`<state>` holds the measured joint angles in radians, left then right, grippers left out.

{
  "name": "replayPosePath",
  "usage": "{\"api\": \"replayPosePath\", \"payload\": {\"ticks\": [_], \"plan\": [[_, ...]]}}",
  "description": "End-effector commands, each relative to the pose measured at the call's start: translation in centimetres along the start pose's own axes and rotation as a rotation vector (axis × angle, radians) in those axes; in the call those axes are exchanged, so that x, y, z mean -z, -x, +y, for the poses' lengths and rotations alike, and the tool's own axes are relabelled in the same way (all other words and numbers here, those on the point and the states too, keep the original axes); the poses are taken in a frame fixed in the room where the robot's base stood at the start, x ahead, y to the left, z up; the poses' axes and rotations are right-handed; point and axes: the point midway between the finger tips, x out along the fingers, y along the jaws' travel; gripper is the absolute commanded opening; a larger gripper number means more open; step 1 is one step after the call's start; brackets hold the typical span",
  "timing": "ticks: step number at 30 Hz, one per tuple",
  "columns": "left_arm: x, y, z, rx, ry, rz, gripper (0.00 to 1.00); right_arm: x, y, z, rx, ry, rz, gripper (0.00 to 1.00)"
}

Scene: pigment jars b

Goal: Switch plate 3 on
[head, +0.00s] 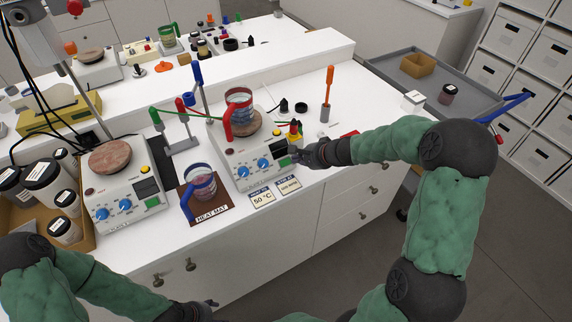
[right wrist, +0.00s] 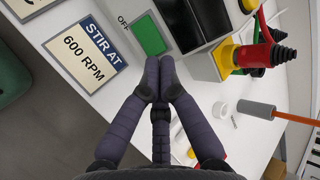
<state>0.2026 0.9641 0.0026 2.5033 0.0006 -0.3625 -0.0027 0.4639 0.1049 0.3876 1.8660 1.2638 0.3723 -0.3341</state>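A white hot plate (head: 252,160) with two blue knobs stands at the middle of the bench. Its number cannot be read. A beaker with a red handle (head: 238,112) is on its round top. In the right wrist view, a green switch (right wrist: 148,36) lies beside the word OFF on its front. My right gripper (head: 296,155) is at the right end of that front. In the right wrist view its fingers (right wrist: 161,68) are together and empty, with their tips by the switch's lower edge; contact cannot be told. My left gripper (head: 208,304) is low at the bottom, its fingers unclear.
Another hot plate (head: 125,197) stands to the left. A blue-handled beaker (head: 201,183) is on the heat mat (head: 212,212). Cards reading 50 °C (head: 263,199) and STIR AT 600 RPM (right wrist: 85,52) lie in front. A red-and-yellow item (right wrist: 240,58) stands close right of my right gripper.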

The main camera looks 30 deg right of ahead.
Motion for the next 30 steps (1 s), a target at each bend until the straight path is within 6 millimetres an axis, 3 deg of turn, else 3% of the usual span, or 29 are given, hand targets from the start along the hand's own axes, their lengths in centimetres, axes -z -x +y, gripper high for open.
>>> {"api": "replayPosePath", "payload": {"ticks": [30], "plan": [[0.1, -0.8, -0.3, 0.0, 0.0, 0.0, 0.6, 0.3, -1.4, 0.0, -0.001, -0.001, -0.001, 0.0]]}}
